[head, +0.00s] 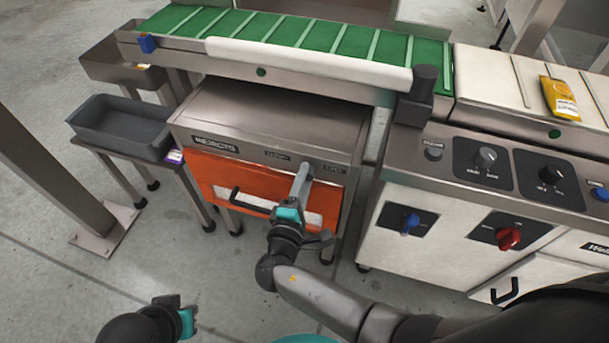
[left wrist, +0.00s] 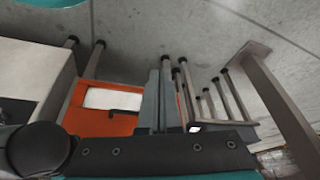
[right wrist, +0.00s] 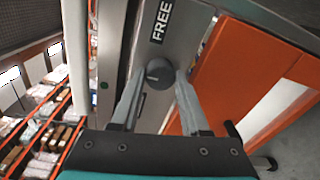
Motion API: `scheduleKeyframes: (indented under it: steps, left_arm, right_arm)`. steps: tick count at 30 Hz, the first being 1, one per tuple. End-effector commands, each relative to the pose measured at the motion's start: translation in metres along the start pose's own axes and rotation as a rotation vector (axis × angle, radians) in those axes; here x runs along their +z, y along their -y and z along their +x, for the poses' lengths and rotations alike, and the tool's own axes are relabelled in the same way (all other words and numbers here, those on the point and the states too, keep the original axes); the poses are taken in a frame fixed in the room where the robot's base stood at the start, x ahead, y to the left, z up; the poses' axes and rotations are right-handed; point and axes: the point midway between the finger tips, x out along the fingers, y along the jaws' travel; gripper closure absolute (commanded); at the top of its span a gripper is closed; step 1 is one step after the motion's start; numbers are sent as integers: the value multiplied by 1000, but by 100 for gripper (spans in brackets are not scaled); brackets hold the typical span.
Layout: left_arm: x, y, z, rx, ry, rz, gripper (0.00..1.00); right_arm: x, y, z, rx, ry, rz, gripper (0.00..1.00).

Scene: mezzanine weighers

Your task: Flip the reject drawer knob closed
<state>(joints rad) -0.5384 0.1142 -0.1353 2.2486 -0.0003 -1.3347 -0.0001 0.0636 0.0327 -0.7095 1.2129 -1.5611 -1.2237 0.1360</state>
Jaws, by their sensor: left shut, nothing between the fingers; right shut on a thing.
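The reject drawer knob (right wrist: 160,74) is a small dark round knob with a pale mark, set in the grey panel of the reject cabinet (head: 265,115). A FREE label (right wrist: 162,22) is beside it, and a second dark label is partly hidden by a finger. My right gripper (head: 304,172) is shut on the knob, one finger on each side; the gripper hides the knob in the head view. The orange drawer (head: 225,172) with a black handle is below the panel. My left gripper (head: 172,312) is shut and empty, low in front of the cabinet; its fingers show in the left wrist view (left wrist: 160,95).
A green conveyor (head: 300,32) runs behind the cabinet. A grey tray (head: 118,125) stands on a stand at left. The white weigher cabinet (head: 440,235) with blue and red switches is close on the right. A yellow packet (head: 560,98) lies on the white belt. Floor at front left is clear.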

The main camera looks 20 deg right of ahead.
Motion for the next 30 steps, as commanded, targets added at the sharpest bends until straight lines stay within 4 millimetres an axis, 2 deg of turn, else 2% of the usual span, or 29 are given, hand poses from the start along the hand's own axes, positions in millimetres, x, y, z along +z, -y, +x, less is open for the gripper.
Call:
scheduleKeyframes:
  steps: [18,30]
  left_arm:
    - [28,-2,44,5,77,3,100]
    - [40,-2,56,6,98,5,100]
  right_arm:
    - [-1,-3,2,-34,25,-557,100]
    - [-2,-3,2,-47,35,-758,100]
